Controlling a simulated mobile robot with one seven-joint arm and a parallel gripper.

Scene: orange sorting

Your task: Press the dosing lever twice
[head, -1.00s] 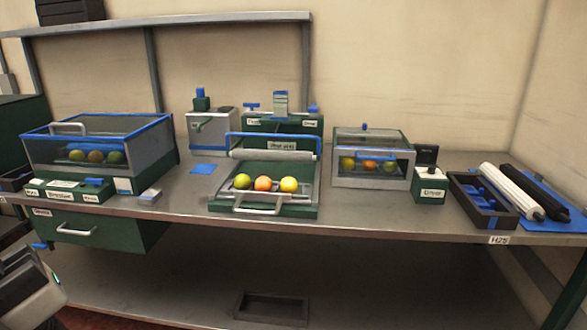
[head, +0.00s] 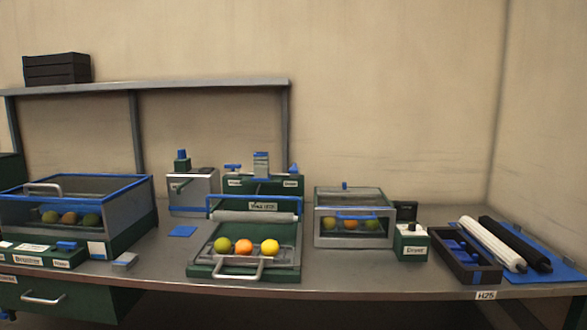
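A grey box (head: 193,192) stands at the back of the bench, left of centre, with a blue-topped green cap (head: 182,160) and a small green lever-like part (head: 181,186) on its front. Beside it is a green unit (head: 263,186) with a blue T-shaped handle (head: 232,168), a grey upright block (head: 261,164) and a blue cone-shaped knob (head: 294,170). I cannot tell which part is the dosing lever; the labels are too small to read surely. My gripper is not in view.
A tray (head: 205,269) with three round fruits stands in front. Blue-rimmed (head: 75,190) and clear-fronted (head: 353,237) cases hold fruit. Right are a small white-green box (head: 411,245), a dark tray (head: 462,258) and two rolls (head: 492,244). A flat blue pad (head: 183,231) lies before the grey box.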

